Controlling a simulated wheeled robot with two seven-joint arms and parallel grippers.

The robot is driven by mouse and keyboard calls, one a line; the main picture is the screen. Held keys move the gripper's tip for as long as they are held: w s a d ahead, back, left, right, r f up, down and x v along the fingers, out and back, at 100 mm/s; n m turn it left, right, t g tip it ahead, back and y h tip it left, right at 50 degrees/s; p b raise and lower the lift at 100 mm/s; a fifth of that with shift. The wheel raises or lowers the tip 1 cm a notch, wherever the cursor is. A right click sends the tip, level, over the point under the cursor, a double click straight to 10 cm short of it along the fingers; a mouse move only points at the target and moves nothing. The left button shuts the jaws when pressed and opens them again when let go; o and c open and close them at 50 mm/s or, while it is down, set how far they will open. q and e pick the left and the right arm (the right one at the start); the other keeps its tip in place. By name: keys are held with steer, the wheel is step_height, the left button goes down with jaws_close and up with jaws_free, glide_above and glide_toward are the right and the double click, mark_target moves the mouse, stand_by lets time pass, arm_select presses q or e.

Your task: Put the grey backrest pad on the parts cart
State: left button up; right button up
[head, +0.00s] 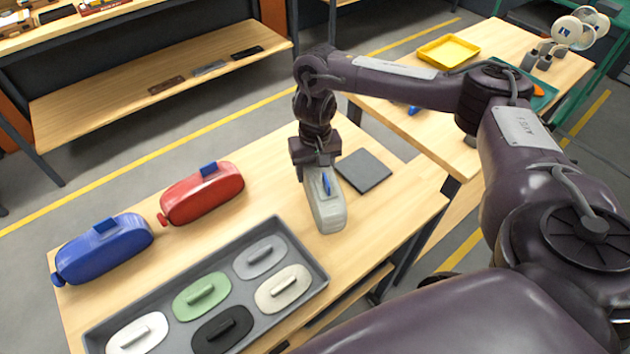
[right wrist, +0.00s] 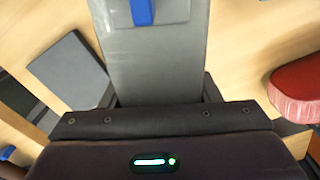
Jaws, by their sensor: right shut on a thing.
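The grey backrest pad (head: 327,210) is a long rounded grey block with a blue tab on it. My right gripper (head: 318,163) comes down from above and is shut on its far end, over the near wooden table (head: 400,207). In the right wrist view the pad (right wrist: 155,60) runs up from between the jaws (right wrist: 160,97). I cannot tell whether the pad touches the table. Which surface is the parts cart is not clear from the frames. My left gripper is not in view.
A red pad (head: 202,193) and a blue pad (head: 103,250) lie to the left. A grey tray (head: 318,278) holds several oval handled pieces. A dark square plate (head: 363,170) lies right of the gripper. Another table (head: 500,50) at upper right bears a yellow tray (head: 448,51).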

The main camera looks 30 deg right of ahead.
step_height(320, 180, down, 3)
steer(key=shift+r+b, duration=0.1)
steer(key=shift+b, duration=0.5)
steer(key=shift+f, duration=0.5)
steer(key=o, duration=1)
step_height(320, 180, up, 12)
steer(key=p, duration=0.4)
steer(key=shift+r+p, duration=0.1)
steer(key=shift+p, duration=0.2)
